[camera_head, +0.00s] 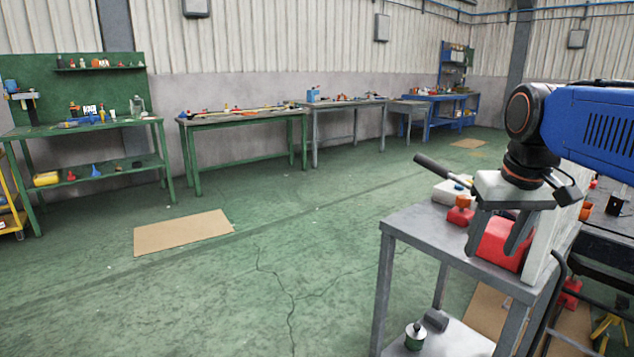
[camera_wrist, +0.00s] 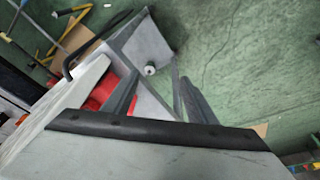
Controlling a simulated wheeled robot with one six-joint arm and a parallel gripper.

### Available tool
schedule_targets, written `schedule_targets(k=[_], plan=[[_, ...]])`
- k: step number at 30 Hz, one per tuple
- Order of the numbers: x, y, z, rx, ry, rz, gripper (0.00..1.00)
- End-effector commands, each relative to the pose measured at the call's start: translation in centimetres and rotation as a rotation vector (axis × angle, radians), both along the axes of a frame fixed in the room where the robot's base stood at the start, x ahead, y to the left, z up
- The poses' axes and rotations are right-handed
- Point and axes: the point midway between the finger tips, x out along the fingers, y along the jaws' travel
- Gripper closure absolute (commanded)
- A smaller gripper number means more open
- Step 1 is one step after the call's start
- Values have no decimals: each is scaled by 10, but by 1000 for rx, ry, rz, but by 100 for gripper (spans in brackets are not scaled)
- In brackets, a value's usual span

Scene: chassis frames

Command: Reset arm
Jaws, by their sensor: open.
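My gripper (camera_head: 494,244) hangs from my blue arm at the right of the head view, its fingers pointing down. The fingers are apart with nothing gripped between them. They are in front of or above a red box-like object (camera_head: 500,243) on a grey metal table (camera_head: 400,222); I cannot tell whether they touch it. In the wrist view the two spread fingers (camera_wrist: 155,88) show above the table, with part of the red object (camera_wrist: 97,97) beside the left finger.
A pale upright panel (camera_head: 552,225) stands close right of my gripper. A small canister (camera_head: 415,336) sits on the table's lower shelf. Green workbenches (camera_head: 243,121) line the far wall. Cardboard (camera_head: 182,232) lies on the floor; open green floor spreads left.

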Motion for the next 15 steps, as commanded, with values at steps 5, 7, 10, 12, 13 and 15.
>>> schedule_targets(k=[5, 7, 10, 12, 13, 15], plan=[[-45, 17, -50, -1, -54, 22, 48], [-62, 22, -71, 0, -74, 29, 48], [-84, 28, -101, 2, -104, 40, 48], [-98, 32, -121, 3, -124, 47, 48], [-103, 33, -129, 4, -131, 49, 48], [-114, 36, -145, 5, -146, 55, 48]])
